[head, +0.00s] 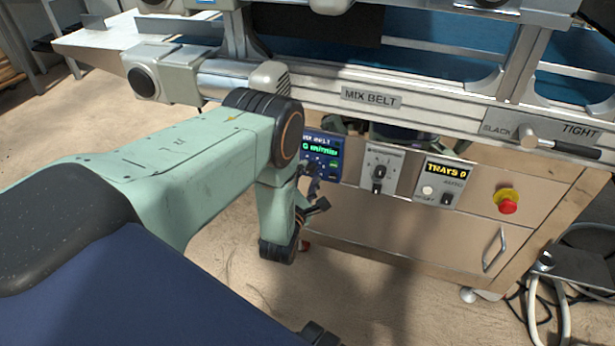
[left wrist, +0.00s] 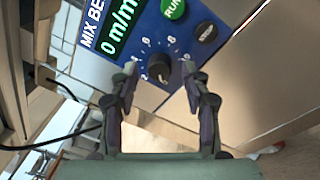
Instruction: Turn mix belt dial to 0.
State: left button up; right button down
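The mix belt dial (left wrist: 160,68) is a round black knob on a blue panel (left wrist: 150,22), ringed by white scale marks and digits. I cannot tell clearly where its pointer stands. The panel's green display (left wrist: 121,27) reads 0 m/min. My left gripper (left wrist: 159,68) is open, its fingertips on either side of the dial in the picture; contact cannot be told. In the head view the left gripper (head: 315,190) is at the lower part of the blue panel (head: 333,170), and the arm and gripper hide the dial. My right gripper is not in view.
A green button (left wrist: 174,8) and a dark button (left wrist: 207,32) sit close to the dial. Right of the panel are a switch plate (head: 379,172), a TRAYS counter box (head: 443,182) and a red emergency button (head: 508,206). The belt's metal rail (head: 440,110) runs above.

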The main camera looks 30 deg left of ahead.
pick_arm(q)
jog(key=v, duration=1.2)
dwell(0.5)
